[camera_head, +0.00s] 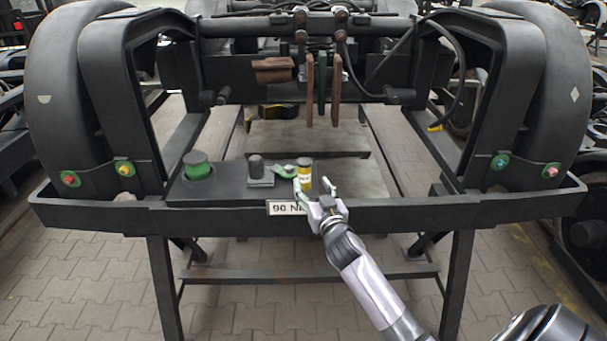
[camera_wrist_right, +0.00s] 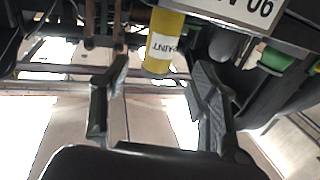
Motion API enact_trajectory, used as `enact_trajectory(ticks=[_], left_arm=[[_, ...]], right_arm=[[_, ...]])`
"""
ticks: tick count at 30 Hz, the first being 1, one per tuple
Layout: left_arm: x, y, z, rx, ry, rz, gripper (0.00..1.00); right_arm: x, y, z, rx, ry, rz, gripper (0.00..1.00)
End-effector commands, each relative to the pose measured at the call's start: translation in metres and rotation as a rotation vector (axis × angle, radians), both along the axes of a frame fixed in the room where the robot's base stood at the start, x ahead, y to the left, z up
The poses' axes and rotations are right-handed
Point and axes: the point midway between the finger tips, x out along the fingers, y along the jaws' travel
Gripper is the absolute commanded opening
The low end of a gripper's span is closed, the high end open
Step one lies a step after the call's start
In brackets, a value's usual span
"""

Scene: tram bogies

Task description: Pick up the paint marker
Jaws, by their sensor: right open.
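The paint marker (camera_head: 304,175) is a short yellow cylinder with a dark top and a white label. It stands upright on the front ledge of the bogie frame, just behind the number plate. In the right wrist view the yellow marker (camera_wrist_right: 164,42) is seen upside down, with its label partly readable. My right gripper (camera_head: 314,186) is open and empty, just in front of the marker. In the wrist view its two fingers (camera_wrist_right: 160,72) are spread, with the marker roughly between and beyond their tips. My left gripper is not in view.
A green-handled tool (camera_head: 282,171) lies close to the left of the marker. Further left are a dark knob on a block (camera_head: 258,170) and a green round cap (camera_head: 197,166). The number plate (camera_head: 286,208) is on the front beam (camera_head: 400,214). The ledge right of the marker looks clear.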

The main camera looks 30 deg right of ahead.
Motion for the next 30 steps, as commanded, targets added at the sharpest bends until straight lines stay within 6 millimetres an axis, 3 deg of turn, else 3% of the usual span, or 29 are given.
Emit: enact_trajectory(ticks=[3,11,21,30], left_arm=[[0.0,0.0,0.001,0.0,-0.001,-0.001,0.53],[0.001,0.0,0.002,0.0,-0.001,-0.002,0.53],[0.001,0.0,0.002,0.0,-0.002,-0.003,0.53],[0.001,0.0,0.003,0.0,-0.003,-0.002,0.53]], right_arm=[[0.018,-0.005,0.001,0.0,-0.001,0.001,0.56],[0.032,-0.01,-0.002,0.0,0.001,0.0,0.56],[0.071,-0.022,-0.008,0.0,0.001,0.0,0.56],[0.077,-0.023,-0.008,0.0,0.001,0.001,0.56]])
